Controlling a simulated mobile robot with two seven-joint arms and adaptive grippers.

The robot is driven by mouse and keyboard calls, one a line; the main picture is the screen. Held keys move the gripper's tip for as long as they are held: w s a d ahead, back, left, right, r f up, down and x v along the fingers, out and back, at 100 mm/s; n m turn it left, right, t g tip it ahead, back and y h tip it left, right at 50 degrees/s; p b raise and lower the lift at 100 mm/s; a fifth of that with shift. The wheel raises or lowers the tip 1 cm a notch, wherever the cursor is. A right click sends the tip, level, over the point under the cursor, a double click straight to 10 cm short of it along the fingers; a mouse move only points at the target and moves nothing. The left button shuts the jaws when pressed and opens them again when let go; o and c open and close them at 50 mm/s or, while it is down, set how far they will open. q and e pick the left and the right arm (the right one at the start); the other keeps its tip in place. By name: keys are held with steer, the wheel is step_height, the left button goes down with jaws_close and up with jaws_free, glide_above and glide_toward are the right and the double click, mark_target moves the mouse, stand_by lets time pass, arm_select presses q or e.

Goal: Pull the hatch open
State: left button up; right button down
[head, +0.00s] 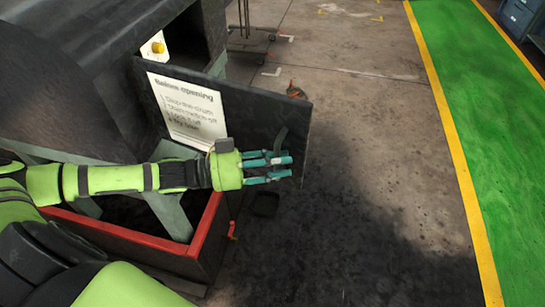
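The hatch (260,112) is a dark flat panel with a white "Before opening" notice (188,110) on its face. It stands out from the dark machine housing, with a gap behind it at the upper left. A thin dark strap-like handle (281,140) shows near its right edge. My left gripper (288,166), with teal fingers, is in front of the hatch's lower right part, at the handle's lower end. A narrow dark gap shows between the fingers. Whether they grip the handle is unclear, as they hide its lower end. My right gripper is not in view.
A red-edged frame (206,222) is below my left arm, with a small red fitting (232,231) on its side. A yellow button (158,48) is behind the hatch. A wheeled stand (250,45) is beyond.

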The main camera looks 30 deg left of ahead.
arm_select(q)
steer(key=v, duration=1.2)
steer(key=w+a+f+n+t+y+b, duration=0.1)
steer(key=w+a+f+y, duration=0.15)
steer(key=f, duration=0.75)
steer(key=w+a+f+n+y+b, duration=0.1)
steer(key=a+f+y, duration=0.3)
steer(key=f, duration=0.5)
steer(key=w+a+f+n+t+y+b, duration=0.1)
steer(key=w+a+f+n+y, duration=0.15)
steer(key=f, duration=0.75)
steer(key=s+a+f+n+g+y, duration=0.15)
steer(key=s+f+y, duration=0.35)
steer(key=f, duration=0.6)
steer(key=s+d+f+n+g+y+b, duration=0.1)
steer(key=s+d+f+g, duration=0.1)
steer(key=s+f, duration=0.45)
steer(key=s+d+f+n+g+b, duration=0.1)
steer(key=s+d+f+g, duration=0.15)
steer(key=s+f, duration=0.45)
steer(key=s+d+f+g, duration=0.2)
steer(key=s+d+f, duration=0.2)
steer(key=s, duration=0.4)
steer(key=s+d+f+g, duration=0.3)
steer(key=s+d+f, duration=0.1)
steer(key=s+d, duration=0.3)
steer(key=shift+s+d+b, duration=0.2)
steer(key=shift+s+b, duration=0.1)
steer(key=shift+s, duration=0.15)
